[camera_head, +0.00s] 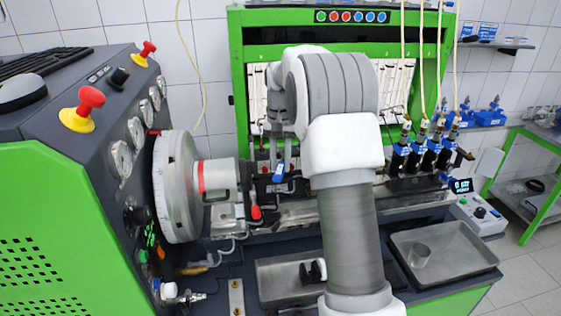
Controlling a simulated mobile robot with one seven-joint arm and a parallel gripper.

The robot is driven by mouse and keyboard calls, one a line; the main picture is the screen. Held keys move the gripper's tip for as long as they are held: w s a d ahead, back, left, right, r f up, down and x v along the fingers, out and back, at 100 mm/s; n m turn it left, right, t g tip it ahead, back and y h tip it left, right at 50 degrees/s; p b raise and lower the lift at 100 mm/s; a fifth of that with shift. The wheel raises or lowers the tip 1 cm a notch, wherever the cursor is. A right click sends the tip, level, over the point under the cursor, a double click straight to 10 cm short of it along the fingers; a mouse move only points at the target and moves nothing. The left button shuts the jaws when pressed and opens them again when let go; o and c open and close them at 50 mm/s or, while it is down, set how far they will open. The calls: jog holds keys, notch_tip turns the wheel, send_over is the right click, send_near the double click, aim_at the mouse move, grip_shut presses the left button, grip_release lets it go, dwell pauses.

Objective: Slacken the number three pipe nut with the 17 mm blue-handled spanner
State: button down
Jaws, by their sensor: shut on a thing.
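My arm, white and grey, rises through the middle of the view and bends at the top. I cannot make out the blue-handled spanner for certain. A small blue piece (279,172) shows left of the arm, over the bench bed; I cannot tell what it is. The number three pipe nut cannot be picked out. Several blue-bodied fittings (418,155) with pale pipes rising from them stand in a row right of the arm.
A grey control panel with red knobs (90,98) and gauges fills the left. A large round flywheel (176,187) stands beside it. A metal tray (275,263) lies left of my arm, near a small black-and-white piece (313,271).

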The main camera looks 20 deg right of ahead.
aim_at(283, 160)
jog(key=shift+w+d+r+p, duration=0.1)
jog(key=shift+w+d+p, duration=0.45)
jog(key=shift+w+p, duration=0.55)
dwell(0.3)
jog(key=shift+d+p, duration=0.1)
jog(key=shift+p, duration=0.2)
dwell(0.4)
jog(key=shift+w+d, duration=0.2)
jog(key=shift+w, duration=0.05)
jog(key=shift+w, duration=0.15)
dwell(0.4)
jog(key=shift+w+d, duration=0.2)
jog(key=shift+s+d, duration=0.1)
jog(key=shift+d, duration=0.05)
dwell(0.8)
